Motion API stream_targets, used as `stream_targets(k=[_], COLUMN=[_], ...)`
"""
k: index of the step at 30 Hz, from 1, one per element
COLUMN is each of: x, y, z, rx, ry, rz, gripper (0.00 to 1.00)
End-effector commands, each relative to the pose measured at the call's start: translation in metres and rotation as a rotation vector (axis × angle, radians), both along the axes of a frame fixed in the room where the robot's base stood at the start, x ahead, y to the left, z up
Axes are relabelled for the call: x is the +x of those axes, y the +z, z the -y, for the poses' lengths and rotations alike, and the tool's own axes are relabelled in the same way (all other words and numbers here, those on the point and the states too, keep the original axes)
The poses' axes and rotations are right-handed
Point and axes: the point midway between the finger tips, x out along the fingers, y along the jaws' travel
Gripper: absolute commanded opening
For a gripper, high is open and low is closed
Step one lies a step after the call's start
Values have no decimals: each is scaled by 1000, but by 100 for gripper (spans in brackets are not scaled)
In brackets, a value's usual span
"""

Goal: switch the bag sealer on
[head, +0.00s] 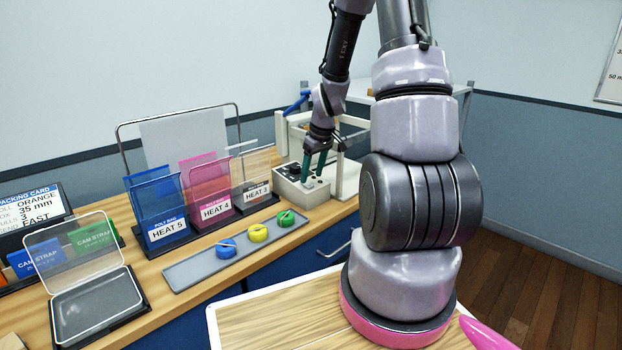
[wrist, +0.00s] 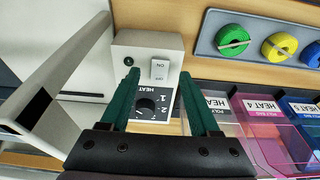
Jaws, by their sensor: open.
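The bag sealer's pale control box (head: 301,193) stands at the back right of the bench, below my gripper (head: 313,176). In the wrist view, the box's top shows a white rocker switch (wrist: 159,70), a dark green round lamp or button (wrist: 128,61) and a black heat dial (wrist: 146,104) with figures 1 and 2 beside it. My gripper (wrist: 159,75) is open and empty. Its green fingers reach over the box, one on each side of the switch and dial as seen from the wrist. Whether the fingertips touch the box I cannot tell.
Blue, pink and clear bag holders (head: 212,192) stand just left of the sealer. A grey tray (head: 190,272) with blue, yellow and green strap rolls lies in front of them. The sealer's pale frame (head: 350,178) rises beside the control box.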

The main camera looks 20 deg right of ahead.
Motion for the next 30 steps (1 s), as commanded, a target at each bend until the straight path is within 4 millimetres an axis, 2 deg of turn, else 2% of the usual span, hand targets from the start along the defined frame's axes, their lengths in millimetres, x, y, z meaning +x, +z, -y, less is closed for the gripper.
stream_targets(k=[1, 6, 12, 18, 30], x=[-2, -10, -17, -20, -20], y=[11, 44, 71, 79, 79], z=[1, 5, 7, 7, 7], rx=[-2, -2, -1, 0, 0], ry=[0, 0, -1, 0, 0], rz=[5, 5, 3, 0, 0], gripper=[62, 62, 62, 62, 62])
